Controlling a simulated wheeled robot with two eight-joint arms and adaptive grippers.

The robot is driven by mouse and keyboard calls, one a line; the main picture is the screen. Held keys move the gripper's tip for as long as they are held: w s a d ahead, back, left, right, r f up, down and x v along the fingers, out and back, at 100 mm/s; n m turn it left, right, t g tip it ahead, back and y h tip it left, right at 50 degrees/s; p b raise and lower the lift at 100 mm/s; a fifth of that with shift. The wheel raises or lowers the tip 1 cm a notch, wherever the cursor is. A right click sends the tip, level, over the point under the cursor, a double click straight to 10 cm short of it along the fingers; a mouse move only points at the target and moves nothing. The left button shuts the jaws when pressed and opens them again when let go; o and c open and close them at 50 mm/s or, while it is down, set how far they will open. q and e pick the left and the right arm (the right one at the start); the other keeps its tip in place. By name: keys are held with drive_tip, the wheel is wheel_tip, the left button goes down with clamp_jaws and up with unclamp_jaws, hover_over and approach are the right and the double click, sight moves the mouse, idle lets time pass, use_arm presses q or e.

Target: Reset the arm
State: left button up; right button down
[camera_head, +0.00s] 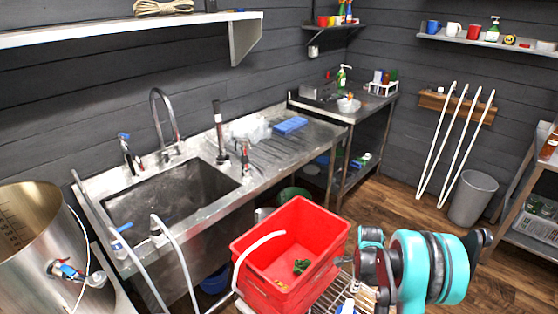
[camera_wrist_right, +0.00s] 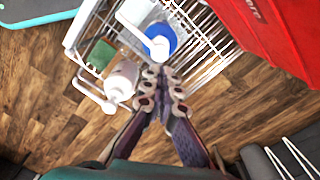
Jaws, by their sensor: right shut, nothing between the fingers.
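My right arm (camera_head: 425,267), with teal and grey links, is at the lower right of the head view, just right of the red crate. In the right wrist view my right gripper (camera_wrist_right: 162,82) has its fingers together with nothing between them. It points toward a wire rack (camera_wrist_right: 205,50); a blue-and-white item (camera_wrist_right: 160,38) and a white bottle (camera_wrist_right: 122,80) show near the fingertips. I cannot tell whether the fingers touch anything. My left gripper is not in view.
The red crate (camera_head: 248,265) holds a small green item (camera_head: 301,267) and a white hose crosses it. A steel sink (camera_head: 170,195) and a steel kettle (camera_head: 30,240) are at left. A grey bin (camera_head: 472,200) stands at right. Wood floor (camera_head: 400,215) is clear between.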

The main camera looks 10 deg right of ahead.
drive_tip(key=s+a+r+n+t, duration=0.25)
drive_tip(key=a+r+n, duration=0.2)
drive_tip(key=r, duration=0.45)
drive_tip(key=s+a+r+n+t, duration=0.1)
drive_tip(key=s+a+r+n, duration=0.4)
drive_tip(key=r, duration=0.4)
drive_tip(key=s+a+r+n+t, duration=0.2)
drive_tip(key=s+a+n, duration=0.1)
drive_tip(key=s+n, duration=0.2)
drive_tip(key=s+a+r+n+t, duration=0.1)
drive_tip(key=s+a+r+n, duration=0.1)
drive_tip(key=s+n, duration=0.4)
drive_tip(key=shift+s+a+r+n+t, duration=0.25)
drive_tip(key=shift+a+r+n+t, duration=0.15)
drive_tip(key=shift+n, duration=0.25)
drive_tip(key=shift+a+f, duration=0.1)
drive_tip(key=shift+f, duration=0.05)
